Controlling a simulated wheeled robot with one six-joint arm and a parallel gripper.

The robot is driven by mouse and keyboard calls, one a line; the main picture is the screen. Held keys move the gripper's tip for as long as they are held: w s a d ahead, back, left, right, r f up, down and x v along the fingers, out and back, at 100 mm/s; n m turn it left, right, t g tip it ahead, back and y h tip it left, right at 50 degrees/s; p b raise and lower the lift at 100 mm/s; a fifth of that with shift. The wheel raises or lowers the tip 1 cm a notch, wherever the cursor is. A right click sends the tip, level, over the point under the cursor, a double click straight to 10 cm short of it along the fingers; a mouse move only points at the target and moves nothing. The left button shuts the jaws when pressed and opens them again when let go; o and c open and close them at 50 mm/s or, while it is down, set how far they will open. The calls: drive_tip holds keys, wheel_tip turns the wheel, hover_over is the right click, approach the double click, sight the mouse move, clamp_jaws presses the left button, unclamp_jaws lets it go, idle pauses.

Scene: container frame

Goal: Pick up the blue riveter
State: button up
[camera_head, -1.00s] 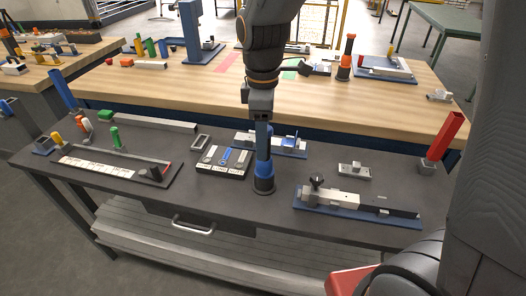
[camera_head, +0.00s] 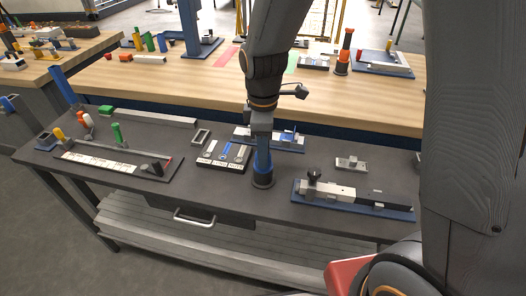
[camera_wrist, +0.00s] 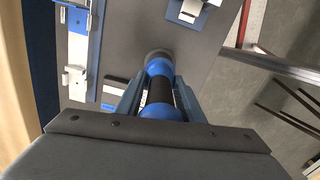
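The blue riveter (camera_head: 262,168) stands upright on the dark workbench near its front edge, a blue tool with a dark round base. My gripper (camera_head: 262,138) is directly above it, pointing down, with its fingers reaching around its upper part. In the wrist view the riveter (camera_wrist: 158,92) shows its blue ends and dark middle between the two fingers of my gripper (camera_wrist: 160,88). The fingers stand on either side of it, seemingly with narrow gaps; I cannot see firm contact.
A labelled tool tray (camera_head: 223,155) lies left of the riveter. A blue-based fixture (camera_head: 352,198) lies to the right, and another (camera_head: 270,140) just behind. An orange-and-black tool (camera_head: 343,55) stands on the wooden table (camera_head: 200,95). Bench surface around the riveter's base is clear.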

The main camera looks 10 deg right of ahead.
drive_tip(key=c, duration=0.3)
drive_tip(key=shift+c, duration=0.2)
drive_tip(key=shift+r, duration=0.1)
wheel_tip(320, 180, up, 10)
drive_tip(key=shift+b, duration=1.05)
